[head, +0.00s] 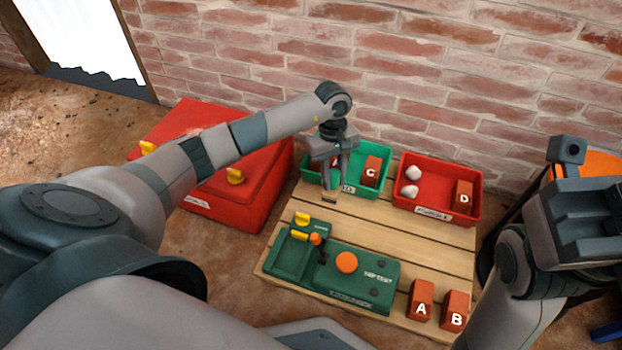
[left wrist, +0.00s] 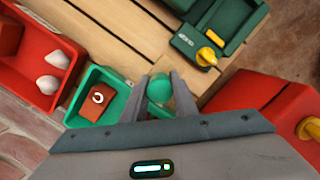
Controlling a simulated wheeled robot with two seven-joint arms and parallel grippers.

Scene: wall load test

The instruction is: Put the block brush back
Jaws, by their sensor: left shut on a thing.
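My left gripper (head: 330,178) hangs over the front edge of the green tray (head: 377,190) on the wooden pallet. It is shut on what appears to be the block brush (head: 329,199), whose small dark lower end shows below the fingers. In the left wrist view a rounded green piece (left wrist: 159,88) of the held thing sits between the fingers (left wrist: 160,92); the rest is hidden. The green tray holds a red block marked C (head: 371,171). My right arm is at the right edge, its gripper (head: 590,205) raised; its fingertips cannot be made out.
A red tray (head: 437,208) holds white lumps and block D (head: 463,194). A green test device (head: 330,275) with an orange knob and blocks A (head: 420,300) and B (head: 454,311) stand on the pallet's front. A red case (head: 240,205) lies left. Bare planks (head: 400,235) lie between.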

